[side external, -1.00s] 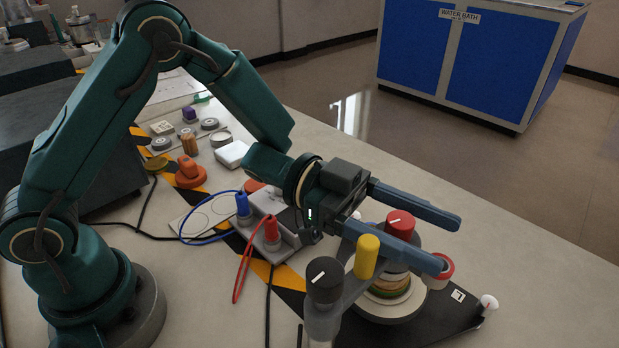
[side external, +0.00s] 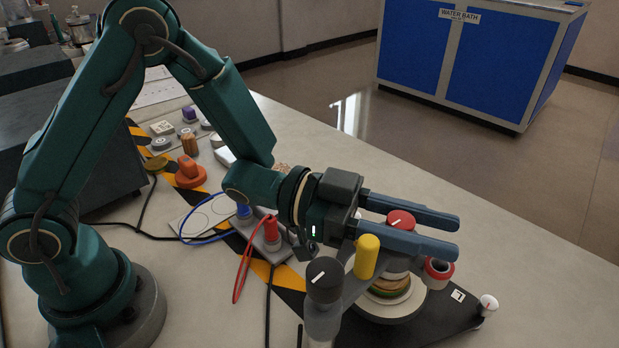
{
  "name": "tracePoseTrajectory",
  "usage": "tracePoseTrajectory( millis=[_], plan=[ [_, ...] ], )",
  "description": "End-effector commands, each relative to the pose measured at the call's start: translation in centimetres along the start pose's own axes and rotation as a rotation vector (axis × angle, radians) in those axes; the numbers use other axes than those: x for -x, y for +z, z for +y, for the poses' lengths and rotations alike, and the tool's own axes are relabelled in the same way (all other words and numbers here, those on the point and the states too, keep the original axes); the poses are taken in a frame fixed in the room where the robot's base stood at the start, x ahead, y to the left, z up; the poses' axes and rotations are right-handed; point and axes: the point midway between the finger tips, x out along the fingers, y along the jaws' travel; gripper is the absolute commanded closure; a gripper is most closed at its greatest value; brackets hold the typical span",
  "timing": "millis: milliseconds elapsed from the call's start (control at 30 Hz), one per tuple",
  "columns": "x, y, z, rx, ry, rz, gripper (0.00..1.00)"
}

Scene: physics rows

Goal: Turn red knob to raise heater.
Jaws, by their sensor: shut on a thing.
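The red knob (side external: 401,217), with a white mark on its top, sits atop a round stacked apparatus (side external: 393,290) on a dark base plate (side external: 455,305). My gripper (side external: 457,233) lies nearly level across the apparatus, with one blue-grey finger on each side of the knob. It is shut on the red knob; the fingertips extend past it to the right. The near finger hides the knob's lower part. I cannot tell which part is the heater.
A dark knob (side external: 323,280) and a yellow cylinder (side external: 367,256) stand close in front of my gripper. A red-rimmed piece (side external: 438,272) is just below the near finger. Red and blue cables (side external: 237,276) loop at left. The bench's right side is clear.

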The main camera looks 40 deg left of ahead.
Motion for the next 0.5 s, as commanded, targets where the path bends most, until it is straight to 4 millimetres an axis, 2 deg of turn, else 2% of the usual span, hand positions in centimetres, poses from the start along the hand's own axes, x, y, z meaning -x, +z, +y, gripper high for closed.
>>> tracePoseTrajectory(
  millis=[200, 500],
  plan=[
    [0.00, -0.04, -0.24, 0.003, -0.140, 0.001, 1.00],
    [0.07, -0.08, -0.58, -0.003, -0.198, 0.002, 1.00]
  ],
)
